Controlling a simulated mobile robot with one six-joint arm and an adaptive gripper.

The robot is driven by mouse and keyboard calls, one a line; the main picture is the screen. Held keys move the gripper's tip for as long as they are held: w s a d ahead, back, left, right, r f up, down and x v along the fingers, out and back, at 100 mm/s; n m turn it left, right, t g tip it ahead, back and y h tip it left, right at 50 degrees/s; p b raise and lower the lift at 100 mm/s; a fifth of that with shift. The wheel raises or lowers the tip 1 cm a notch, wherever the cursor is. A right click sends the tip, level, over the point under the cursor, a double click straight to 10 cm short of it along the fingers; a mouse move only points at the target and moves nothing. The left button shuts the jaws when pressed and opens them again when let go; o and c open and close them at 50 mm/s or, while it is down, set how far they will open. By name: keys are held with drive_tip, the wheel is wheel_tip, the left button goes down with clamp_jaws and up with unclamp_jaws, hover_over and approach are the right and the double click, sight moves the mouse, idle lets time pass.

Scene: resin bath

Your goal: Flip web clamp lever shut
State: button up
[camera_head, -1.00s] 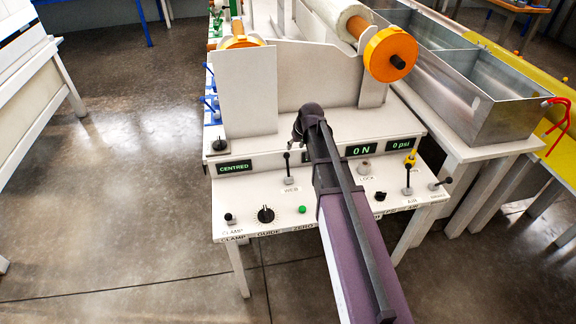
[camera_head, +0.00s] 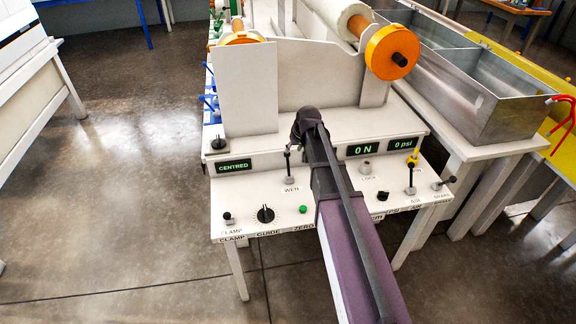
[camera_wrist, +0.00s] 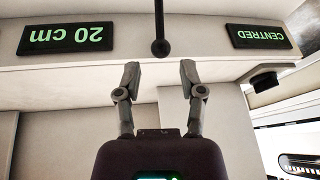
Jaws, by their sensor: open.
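The web lever (camera_head: 289,168), a thin dark rod with a black ball knob, stands upright from the white control panel above a label that looks like WEB. In the wrist view its black knob (camera_wrist: 160,47) hangs at the top centre, the picture being upside down. My gripper (camera_wrist: 160,72) is open and empty, its two fingers either side of the knob's line and apart from it. In the head view my arm hides most of the gripper. A short black-knobbed control (camera_head: 228,217) stands at the panel's left, labelled CLAMP.
Near the lever are a black dial (camera_head: 265,214), a green button (camera_head: 303,209) and the AIR lever (camera_head: 411,178). Behind stand a white upright plate (camera_head: 248,90) and an orange-ended roll (camera_head: 390,53). A metal trough (camera_head: 500,110) stands to the right. Floor is open at left.

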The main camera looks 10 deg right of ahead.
sight(288, 160)
drive_tip(key=shift+b+x, duration=4.4)
drive_tip(key=shift+x, duration=0.7)
clamp_jaws()
